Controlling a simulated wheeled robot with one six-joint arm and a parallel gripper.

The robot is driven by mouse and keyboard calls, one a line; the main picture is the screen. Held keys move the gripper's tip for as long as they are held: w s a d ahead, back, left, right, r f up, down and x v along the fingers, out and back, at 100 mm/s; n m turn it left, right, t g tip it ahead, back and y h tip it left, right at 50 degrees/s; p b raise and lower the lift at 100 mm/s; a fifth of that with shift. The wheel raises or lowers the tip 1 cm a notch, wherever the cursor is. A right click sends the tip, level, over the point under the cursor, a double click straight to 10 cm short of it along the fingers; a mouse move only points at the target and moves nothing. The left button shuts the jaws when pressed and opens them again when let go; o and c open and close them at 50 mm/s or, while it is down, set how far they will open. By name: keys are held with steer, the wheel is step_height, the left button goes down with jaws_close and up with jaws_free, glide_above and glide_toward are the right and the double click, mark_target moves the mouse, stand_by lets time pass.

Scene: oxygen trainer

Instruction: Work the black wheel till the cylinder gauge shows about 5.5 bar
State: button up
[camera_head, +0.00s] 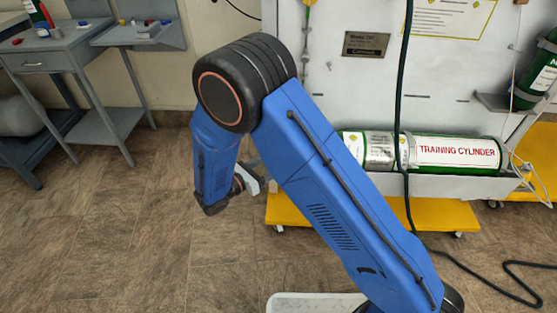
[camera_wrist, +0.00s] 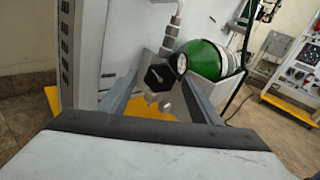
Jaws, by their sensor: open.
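The black wheel (camera_wrist: 159,77) is a dark knob on a metal valve body, seen in the wrist view. A small round gauge (camera_wrist: 181,64) with a pale face and dark rim sits just right of it; its reading is too small to tell. The green cylinder (camera_wrist: 208,58) lies behind them; in the head view the cylinder (camera_head: 456,152) bears a "TRAINING CYLINDER" label. My gripper (camera_wrist: 160,84) is open, its two fingers on either side of the wheel in the picture; I cannot tell whether they touch it. In the head view my arm hides the wheel and gauge.
The cylinder lies in a grey tray (camera_head: 470,185) on a yellow wheeled base (camera_head: 445,215). A dark hose (camera_head: 404,80) hangs in front and runs across the floor. A grey workbench (camera_head: 50,50) stands at the left. The floor between is clear.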

steer(key=shift+w+d, duration=0.35)
steer(key=shift+d, duration=0.1)
steer(key=c, duration=1)
steer(key=shift+c, duration=0.2)
steer(key=shift+m, duration=0.3)
steer(key=m, duration=1)
